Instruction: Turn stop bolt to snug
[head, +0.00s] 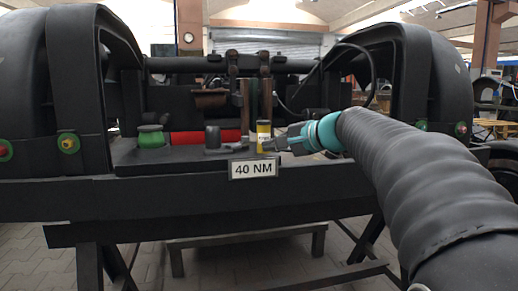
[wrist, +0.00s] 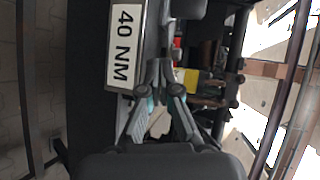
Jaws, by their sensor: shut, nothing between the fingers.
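My gripper (head: 272,146) is shut and empty, reaching in from the right just above the bogie's front ledge. In the wrist view its fingertips (wrist: 166,72) are close together. A small upright cylinder with a yellow band (head: 263,138) stands at the fingertips; its yellow part also shows in the wrist view (wrist: 188,77). I cannot tell whether the fingertips touch it. I cannot tell for certain which of these is the stop bolt. A "40 NM" plate (head: 253,169) is on the ledge's front; it also shows in the wrist view (wrist: 124,45).
A green round knob (head: 151,137) and a red cylinder (head: 205,137) are on the left of the ledge. Large dark arched housings (head: 65,60) flank both sides. Brown vertical rods (head: 266,98) and a black hose (head: 372,75) stand behind. The left ledge top is partly clear.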

